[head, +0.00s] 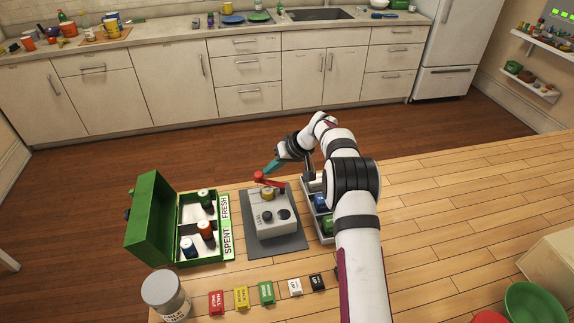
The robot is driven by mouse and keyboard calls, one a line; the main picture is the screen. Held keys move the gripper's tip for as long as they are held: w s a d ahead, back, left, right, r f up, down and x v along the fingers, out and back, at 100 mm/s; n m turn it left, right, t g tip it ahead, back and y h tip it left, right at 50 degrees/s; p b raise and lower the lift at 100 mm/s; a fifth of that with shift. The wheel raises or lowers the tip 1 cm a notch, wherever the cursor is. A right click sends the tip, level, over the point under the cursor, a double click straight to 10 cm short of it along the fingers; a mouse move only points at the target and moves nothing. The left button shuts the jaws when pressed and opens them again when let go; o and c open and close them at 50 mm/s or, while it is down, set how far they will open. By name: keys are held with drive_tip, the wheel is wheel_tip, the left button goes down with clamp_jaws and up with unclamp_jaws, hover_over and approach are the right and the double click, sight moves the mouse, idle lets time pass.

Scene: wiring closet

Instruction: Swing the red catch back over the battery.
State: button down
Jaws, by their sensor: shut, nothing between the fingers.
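The red catch (270,181) is a short bar with a raised knob at its left end, at the back of a grey device (277,224) on a dark mat. A yellow-topped battery (267,194) sits in the device just in front of the catch, and its top shows uncovered. My gripper (268,170) reaches in from the back right with teal fingers, shut and empty. Its tips are close by the knob of the catch; I cannot tell whether they touch.
A green case (153,226) with batteries stands open at left, beside a SPENT/FRESH label. A grey tray (328,226) of batteries lies right, partly behind my arm. A jar (165,293) and several coloured labelled blocks (266,292) line the front. The table's right is largely clear.

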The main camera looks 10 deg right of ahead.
drive_tip(key=shift+s+a, duration=0.65)
drive_tip(key=shift+s, duration=0.05)
idle(0.5)
idle(0.8)
